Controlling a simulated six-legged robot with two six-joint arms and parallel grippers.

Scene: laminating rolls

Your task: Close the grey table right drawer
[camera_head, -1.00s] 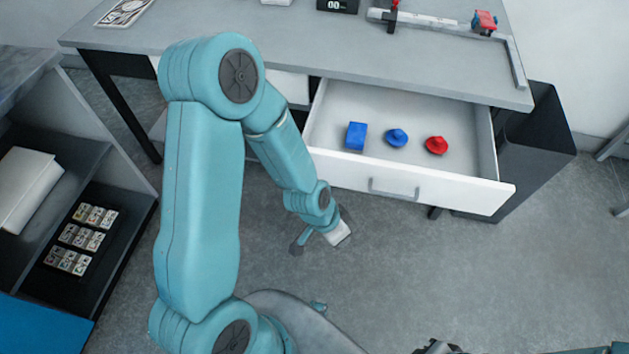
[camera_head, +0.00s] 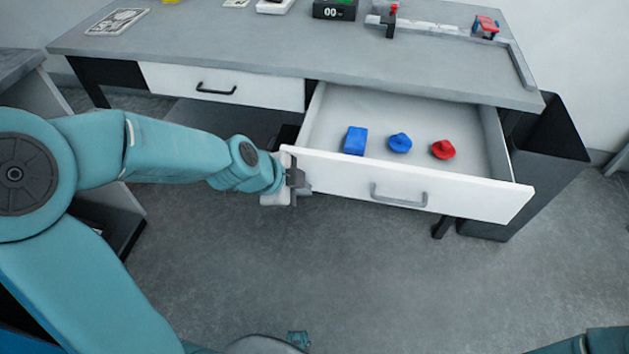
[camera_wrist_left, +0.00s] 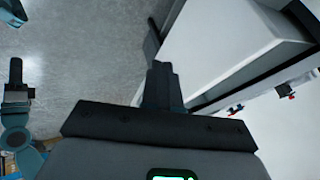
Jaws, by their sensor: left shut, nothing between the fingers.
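The grey table (camera_head: 400,65) has its right drawer (camera_head: 405,190) pulled out, with a white front and a grey bar handle (camera_head: 398,195). A blue block (camera_head: 355,141), a blue knob-like piece (camera_head: 400,143) and a red one (camera_head: 443,149) lie inside it. My left gripper (camera_head: 296,187) is shut and empty at the left end of the drawer front; I cannot tell whether it touches. In the left wrist view, the shut fingers (camera_wrist_left: 161,86) are beside the white drawer (camera_wrist_left: 225,40).
The left drawer (camera_head: 225,85) is shut. A dark bin (camera_head: 530,165) stands right of the open drawer. A black display box (camera_head: 335,9) and a rail with a red piece (camera_head: 487,26) are on the tabletop. The floor before the drawer is clear.

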